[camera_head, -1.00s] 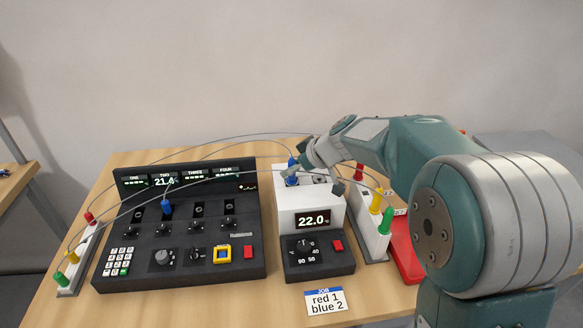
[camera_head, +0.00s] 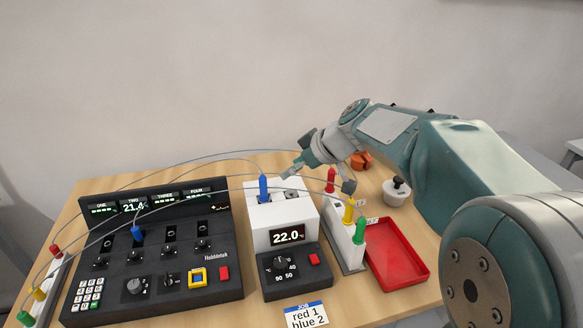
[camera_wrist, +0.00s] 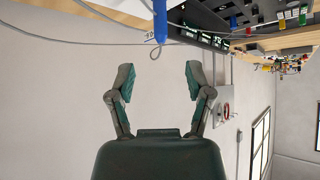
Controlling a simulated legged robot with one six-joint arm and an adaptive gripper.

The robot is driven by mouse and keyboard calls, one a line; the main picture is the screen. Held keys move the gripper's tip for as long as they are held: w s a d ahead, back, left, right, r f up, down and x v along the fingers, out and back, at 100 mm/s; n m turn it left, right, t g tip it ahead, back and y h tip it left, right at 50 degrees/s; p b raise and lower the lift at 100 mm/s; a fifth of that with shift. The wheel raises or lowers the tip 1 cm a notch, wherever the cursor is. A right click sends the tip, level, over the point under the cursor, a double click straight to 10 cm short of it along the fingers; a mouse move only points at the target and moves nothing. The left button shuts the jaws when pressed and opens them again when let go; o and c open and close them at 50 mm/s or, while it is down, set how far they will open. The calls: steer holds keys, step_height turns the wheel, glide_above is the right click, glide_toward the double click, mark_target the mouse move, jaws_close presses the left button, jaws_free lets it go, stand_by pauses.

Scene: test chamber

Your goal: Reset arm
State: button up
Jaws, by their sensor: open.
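My gripper (camera_head: 322,166) is above the back right of the white heater block, apart from the blue probe. In the wrist view my gripper (camera_wrist: 158,82) is open with nothing between its fingers. The blue probe (camera_head: 264,189) stands upright in the white block (camera_head: 285,215), whose display reads 22.0. In the wrist view a blue probe (camera_wrist: 160,22) hangs beyond the fingertips at the top. My teal arm reaches in from the right and hides part of the table's back right.
A black console (camera_head: 150,255) with a blue plug (camera_head: 136,234) stands left. Red, yellow and green probes stand in a white rack (camera_head: 345,245) beside a red tray (camera_head: 398,255). Thin cables arch over the table. A job card (camera_head: 306,315) reads red 1, blue 2.

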steer(key=s+d+f+m+h, duration=0.2)
steer(key=s+d+m, duration=0.3)
steer(key=s, duration=0.9)
steer(key=s+d+f+m+h, duration=0.2)
steer(key=s+d+m+h, duration=0.3)
steer(key=s, duration=0.9)
steer(key=shift+d+f+m+t, duration=0.15)
steer(key=shift+d+m+t, duration=0.15)
steer(key=shift+d+m, duration=0.4)
steer(key=shift+o, duration=0.3)
steer(key=shift+w, duration=0.1)
